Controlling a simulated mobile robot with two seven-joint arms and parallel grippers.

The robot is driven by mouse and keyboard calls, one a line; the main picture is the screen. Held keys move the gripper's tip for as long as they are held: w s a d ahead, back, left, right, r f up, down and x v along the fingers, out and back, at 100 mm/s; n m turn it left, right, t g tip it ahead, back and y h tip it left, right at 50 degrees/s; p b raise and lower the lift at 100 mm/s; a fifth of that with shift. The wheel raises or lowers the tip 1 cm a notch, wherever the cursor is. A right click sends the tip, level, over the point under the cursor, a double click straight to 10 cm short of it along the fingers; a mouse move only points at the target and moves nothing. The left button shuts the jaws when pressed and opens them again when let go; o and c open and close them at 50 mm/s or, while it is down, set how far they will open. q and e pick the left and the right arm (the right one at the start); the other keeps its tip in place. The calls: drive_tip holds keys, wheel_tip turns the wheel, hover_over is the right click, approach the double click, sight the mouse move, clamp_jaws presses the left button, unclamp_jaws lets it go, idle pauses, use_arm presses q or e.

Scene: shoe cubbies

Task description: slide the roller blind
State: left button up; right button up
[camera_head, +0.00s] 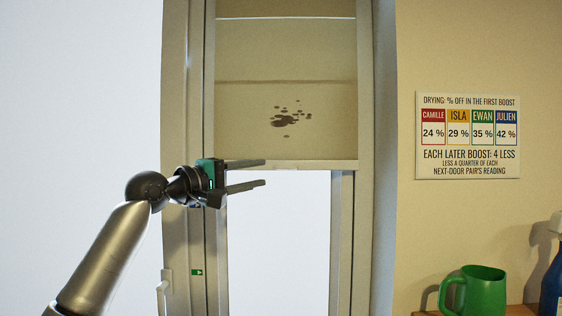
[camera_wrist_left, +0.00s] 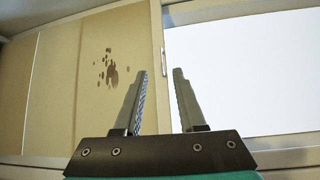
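The beige roller blind (camera_head: 285,110) hangs partly down over the upper window and carries dark blotches. Its pale bottom bar (camera_head: 310,165) runs level across the window. In the left wrist view the blind (camera_wrist_left: 55,85) lies on the left, with its bar (camera_wrist_left: 157,35) turned upright in the picture. My left gripper (camera_head: 263,173) is open and empty near the bar's left part, and its upper finger overlaps the bar in the head view. In the left wrist view the bar's line runs towards the gap between the fingertips (camera_wrist_left: 160,73); contact cannot be told. My right gripper is not in view.
The window frame (camera_head: 376,220) surrounds the blind, with bright glass below it. A handle (camera_head: 163,290) is at lower left. A printed sign (camera_head: 468,135) hangs on the right wall. A green mug (camera_head: 483,292) and a blue bottle (camera_head: 552,280) stand at lower right.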

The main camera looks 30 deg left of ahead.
sight(284, 169)
use_arm(q)
drive_tip(key=p+x, duration=0.2)
drive_tip(key=x, duration=0.4)
drive_tip(key=shift+w+r, duration=0.1)
drive_tip(key=shift+r, duration=0.05)
drive_tip(key=shift+p+x, duration=0.3)
drive_tip(key=shift+x, duration=0.6)
clamp_jaws()
idle(0.5)
